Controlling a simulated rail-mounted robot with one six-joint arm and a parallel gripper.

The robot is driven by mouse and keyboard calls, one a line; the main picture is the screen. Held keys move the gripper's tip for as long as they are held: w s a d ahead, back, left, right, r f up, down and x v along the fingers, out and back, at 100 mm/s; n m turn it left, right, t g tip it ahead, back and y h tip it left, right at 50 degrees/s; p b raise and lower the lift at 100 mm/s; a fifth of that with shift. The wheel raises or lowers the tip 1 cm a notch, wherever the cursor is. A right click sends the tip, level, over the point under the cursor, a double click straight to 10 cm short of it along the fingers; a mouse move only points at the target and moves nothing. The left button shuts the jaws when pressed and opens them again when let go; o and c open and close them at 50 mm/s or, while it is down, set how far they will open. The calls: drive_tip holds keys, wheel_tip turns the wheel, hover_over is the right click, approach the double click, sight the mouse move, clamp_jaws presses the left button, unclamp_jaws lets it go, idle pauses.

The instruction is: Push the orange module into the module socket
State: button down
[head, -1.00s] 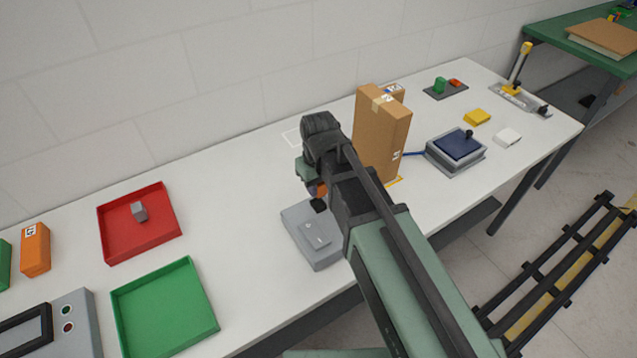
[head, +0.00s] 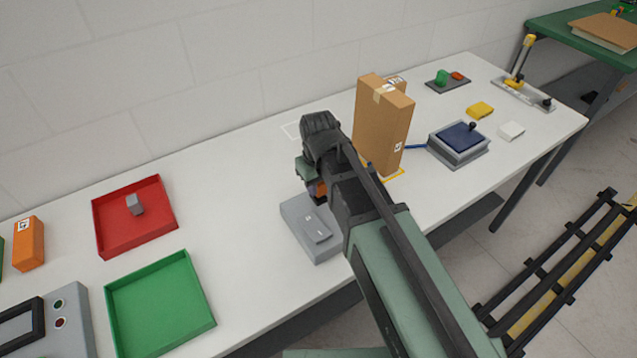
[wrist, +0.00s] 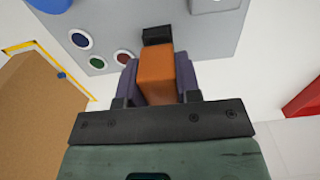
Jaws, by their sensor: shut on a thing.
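The orange module (wrist: 157,75) sits between the two purple-grey fingers of my gripper (wrist: 157,82) in the wrist view. The gripper is shut on it. A small black piece (wrist: 157,35) is at the module's far end; I cannot tell whether it is part of the module or of the socket. In the head view a bit of orange (head: 320,188) shows below my wrist, over the back edge of the grey housing (head: 296,213). The housing carries a raised plate (head: 317,228). My arm hides much of the contact area, and I cannot make out the socket opening.
A tall cardboard box (head: 383,125) stands close to the right of my wrist. A red tray (head: 168,217) and a green tray (head: 205,300) lie to the left. A grey device with a blue top (head: 458,138) is further right. Bare table lies left of the housing.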

drive_tip(key=shift+f+b, duration=0.75)
drive_tip(key=shift+b, duration=0.05)
drive_tip(key=c, duration=0.7)
unclamp_jaws()
drive_tip(key=shift+c, duration=0.2)
drive_tip(key=shift+r, duration=0.1)
drive_tip(key=shift+r+p, duration=3)
drive_tip(key=shift+p, duration=0.1)
wheel_tip(320, 180, up, 11)
drive_tip(key=p, duration=1.1)
drive_tip(key=s+d+f+m+b, duration=0.2)
drive_tip(key=s+d+m, duration=0.1)
drive_tip(key=d, duration=0.4)
drive_tip(key=s+d+f+m+b, duration=0.2)
drive_tip(key=s+d, duration=0.3)
drive_tip(key=d, duration=0.3)
drive_tip(key=shift+d+m, duration=0.3)
drive_tip(key=shift+m, duration=0.2)
